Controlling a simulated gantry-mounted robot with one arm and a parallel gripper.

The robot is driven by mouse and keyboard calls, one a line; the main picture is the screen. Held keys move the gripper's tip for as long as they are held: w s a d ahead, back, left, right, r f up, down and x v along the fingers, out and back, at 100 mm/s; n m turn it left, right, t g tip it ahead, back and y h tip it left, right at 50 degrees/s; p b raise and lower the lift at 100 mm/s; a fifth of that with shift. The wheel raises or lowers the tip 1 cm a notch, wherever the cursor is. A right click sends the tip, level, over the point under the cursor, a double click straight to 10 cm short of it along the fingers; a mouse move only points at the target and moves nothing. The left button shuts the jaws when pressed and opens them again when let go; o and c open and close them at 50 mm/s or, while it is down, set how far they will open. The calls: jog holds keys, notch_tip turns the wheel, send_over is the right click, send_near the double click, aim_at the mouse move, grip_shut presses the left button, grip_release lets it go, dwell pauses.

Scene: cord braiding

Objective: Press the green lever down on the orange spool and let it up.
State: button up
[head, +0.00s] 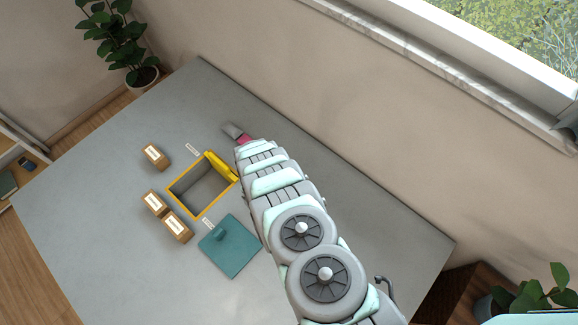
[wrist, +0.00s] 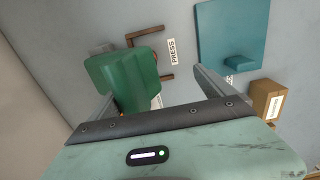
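A green block-shaped part (wrist: 122,82), which looks like the lever, stands close to the camera in the left half of the wrist view. My gripper (wrist: 155,86) has its two fingers spread wide; the green part overlaps the left finger, and the right finger is clear of it. I cannot tell whether the green part touches a finger. A small red-orange patch shows behind the green part, but I cannot make out the orange spool. In the head view my arm hides the lever and the spool.
A PRESS label (wrist: 173,51) lies beside brown bracket pieces. A teal plate with a raised knob (head: 229,256) lies on the grey table (head: 110,220), near a yellow-rimmed open box (head: 184,196). Several labelled wooden blocks (head: 154,156) stand left of it. The table's left side is mostly clear.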

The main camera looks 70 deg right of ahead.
notch_tip(320, 180, up, 14)
jog(key=p, duration=0.8)
jog(key=shift+f, duration=0.15)
dwell(0.5)
